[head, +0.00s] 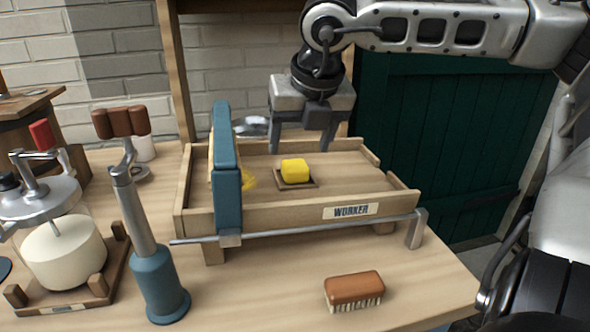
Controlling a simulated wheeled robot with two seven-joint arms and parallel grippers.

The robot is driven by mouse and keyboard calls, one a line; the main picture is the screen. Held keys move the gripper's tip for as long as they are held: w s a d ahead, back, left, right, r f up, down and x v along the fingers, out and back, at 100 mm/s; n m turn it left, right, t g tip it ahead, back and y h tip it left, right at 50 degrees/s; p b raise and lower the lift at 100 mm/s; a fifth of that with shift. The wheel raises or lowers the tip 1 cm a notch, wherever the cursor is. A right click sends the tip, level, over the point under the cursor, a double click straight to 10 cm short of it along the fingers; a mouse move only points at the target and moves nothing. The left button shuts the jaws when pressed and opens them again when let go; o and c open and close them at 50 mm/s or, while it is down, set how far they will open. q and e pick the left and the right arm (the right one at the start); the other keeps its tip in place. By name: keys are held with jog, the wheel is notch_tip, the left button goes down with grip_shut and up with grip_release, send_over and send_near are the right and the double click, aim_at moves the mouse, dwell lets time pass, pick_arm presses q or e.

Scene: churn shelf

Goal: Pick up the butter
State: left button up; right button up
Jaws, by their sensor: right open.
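The butter (295,170) is a small yellow block. It sits on a small brown square board (297,185) inside a wooden tray (285,224) labelled "WORKER". My right gripper (298,150) comes down from the upper right, with its arm above the tray. Its fingers point down, and it is open and empty. In the picture the fingertips show just above the butter, apart from it; the exact depth between them is hard to tell. My left gripper is not in view.
A blue upright frame (227,165) crosses the tray left of the butter, with yellow bits behind it. A metal rod (300,231) runs along the tray's front. A brush (353,291) lies in front. A blue-based lever (158,280) and a churn-like device (65,252) stand left.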

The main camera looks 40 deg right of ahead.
aim_at(296, 164)
jog(key=x, duration=0.5)
jog(key=shift+s+f, duration=0.15)
jog(key=shift+s, duration=0.05)
jog(key=c, duration=1.1)
jog(key=shift+o, duration=0.2)
